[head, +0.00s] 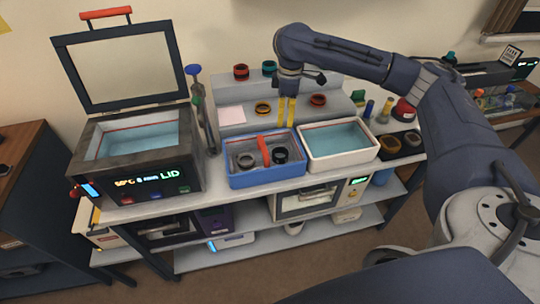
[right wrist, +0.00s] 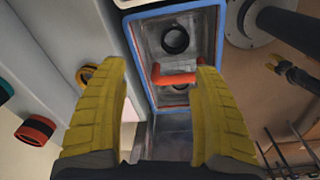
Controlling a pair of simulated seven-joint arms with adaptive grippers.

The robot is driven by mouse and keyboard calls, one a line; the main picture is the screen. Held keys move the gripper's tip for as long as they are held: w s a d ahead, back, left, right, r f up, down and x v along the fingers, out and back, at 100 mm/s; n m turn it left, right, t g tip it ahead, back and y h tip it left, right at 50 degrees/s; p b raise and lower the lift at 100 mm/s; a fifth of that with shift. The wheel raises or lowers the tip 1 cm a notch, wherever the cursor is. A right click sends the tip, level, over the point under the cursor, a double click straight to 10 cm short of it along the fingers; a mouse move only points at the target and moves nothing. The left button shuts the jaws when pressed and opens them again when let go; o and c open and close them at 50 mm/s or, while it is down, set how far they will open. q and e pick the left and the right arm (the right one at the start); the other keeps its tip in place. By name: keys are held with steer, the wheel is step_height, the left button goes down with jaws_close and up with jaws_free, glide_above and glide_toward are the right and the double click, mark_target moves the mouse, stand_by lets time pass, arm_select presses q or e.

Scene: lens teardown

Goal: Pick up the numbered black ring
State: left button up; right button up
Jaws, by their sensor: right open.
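In the head view a blue tray (head: 266,180) holds a black ring (head: 280,155) right of its red handle (head: 263,150) and a greyer dark ring (head: 245,160) left of it. I cannot read numbers on any ring. My right gripper (head: 286,111) is open and empty, yellow fingers down, above and behind the tray. In the right wrist view the fingers (right wrist: 164,110) stand apart, with the tray (right wrist: 220,45) beyond them. A black ring (right wrist: 175,40) shows there, and the handle (right wrist: 175,78) partly covers another ring. My left gripper is not in view.
Stepped grey shelves behind the tray carry banded rings: red (head: 240,72), teal (head: 269,68), orange (head: 262,108) and red (head: 318,99). A white water basin (head: 340,163) stands right of the tray. An open-lidded bath (head: 140,185) stands left.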

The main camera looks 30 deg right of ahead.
steer(key=s+a+n, duration=0.1)
steer(key=s+a, duration=0.1)
glide_toward(281, 154)
steer(key=shift+g, duration=0.4)
steer(key=f, duration=0.5)
steer(key=a+f, duration=0.1)
steer(key=f, duration=0.2)
steer(key=shift+s, duration=0.4)
steer(key=shift+c, duration=0.3)
steer(key=c, duration=0.9)
steer(key=shift+c, duration=0.2)
steer(key=shift+r, duration=0.2)
